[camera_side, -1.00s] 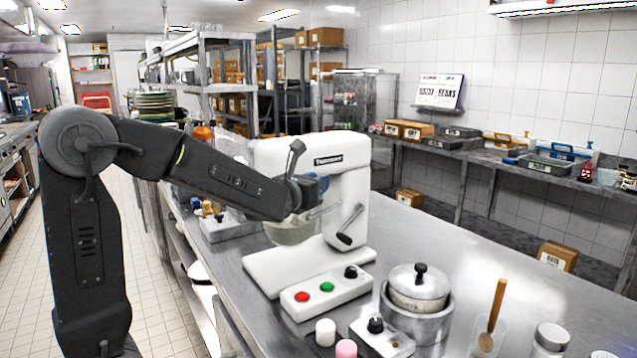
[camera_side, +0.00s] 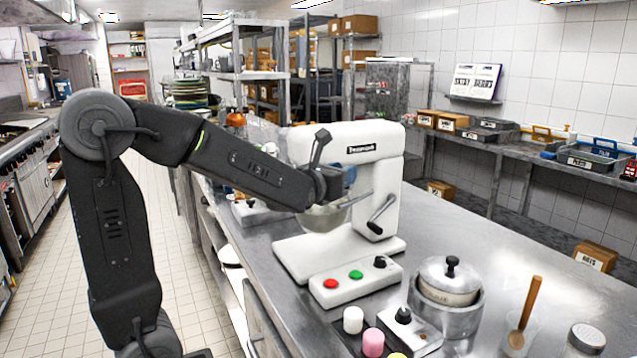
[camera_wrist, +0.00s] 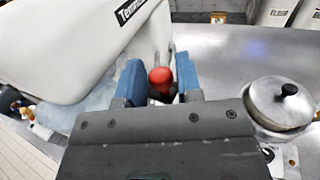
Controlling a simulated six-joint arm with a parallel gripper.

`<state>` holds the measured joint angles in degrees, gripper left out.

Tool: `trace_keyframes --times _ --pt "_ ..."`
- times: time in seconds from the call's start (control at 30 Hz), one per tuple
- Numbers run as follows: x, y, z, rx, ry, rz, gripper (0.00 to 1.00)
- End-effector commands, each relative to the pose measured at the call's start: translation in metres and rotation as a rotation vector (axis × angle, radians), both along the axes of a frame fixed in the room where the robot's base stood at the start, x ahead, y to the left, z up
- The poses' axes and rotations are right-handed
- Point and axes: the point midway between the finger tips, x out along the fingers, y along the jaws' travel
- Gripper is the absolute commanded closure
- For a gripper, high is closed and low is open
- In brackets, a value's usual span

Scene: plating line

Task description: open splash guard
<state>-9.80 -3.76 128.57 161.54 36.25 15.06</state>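The white stand mixer (camera_side: 372,150) stands on the steel counter, its bowl (camera_side: 326,216) under the head. My gripper (camera_side: 346,178) is at the head's near left side, above the bowl. In the wrist view my two blue fingers (camera_wrist: 159,80) stand apart with a round red knob (camera_wrist: 161,77) between them. A pale, see-through surface, perhaps the splash guard (camera_wrist: 92,98), shows left of the fingers under the head. My gripper hides much of the guard in the side view.
A control box (camera_side: 355,281) with red and green buttons sits in front of the mixer. A lidded pot (camera_side: 447,300) stands to its right. A crank lever (camera_side: 381,214) sticks out of the mixer's side. The counter behind the pot is clear.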

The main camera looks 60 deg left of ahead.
Motion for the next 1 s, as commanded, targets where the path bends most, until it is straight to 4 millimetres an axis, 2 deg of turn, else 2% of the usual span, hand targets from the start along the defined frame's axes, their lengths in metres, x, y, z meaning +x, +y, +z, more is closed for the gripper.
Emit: trace_keyframes --times 0.3,0.5,0.7,1.0 --pt "-0.061 -0.024 0.001 0.000 -0.004 -0.003 0.68" --pt "-0.088 -0.034 0.001 0.000 -0.003 -0.003 0.68" --pt "-0.102 -0.039 0.001 -0.001 -0.001 -0.002 0.68" --pt "-0.105 -0.040 0.000 0.000 0.001 -0.002 0.68"
